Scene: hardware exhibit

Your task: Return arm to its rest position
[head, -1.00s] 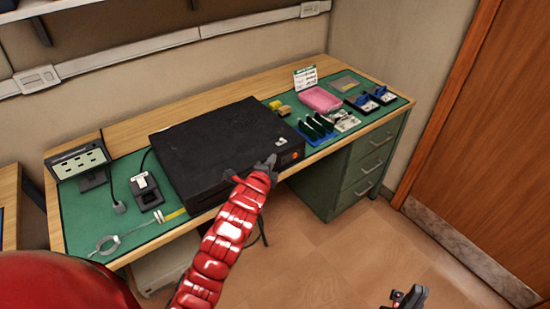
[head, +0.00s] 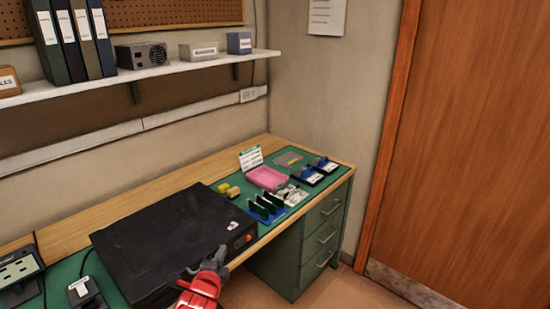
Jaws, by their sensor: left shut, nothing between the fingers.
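My left arm, red and segmented, comes in from the bottom of the head view. The fingers are shut and empty. They overlap the device's front in the picture, and I cannot tell whether they touch it. My right gripper is out of view.
The device lies on the green mat of a wooden desk (head: 78,228). To its right are a pink tray (head: 267,178), dark boards in a blue rack (head: 268,207) and blue-black parts (head: 318,170). Green drawers (head: 318,238) stand below. A shelf (head: 170,69) hangs above; a wooden door (head: 475,150) is at right.

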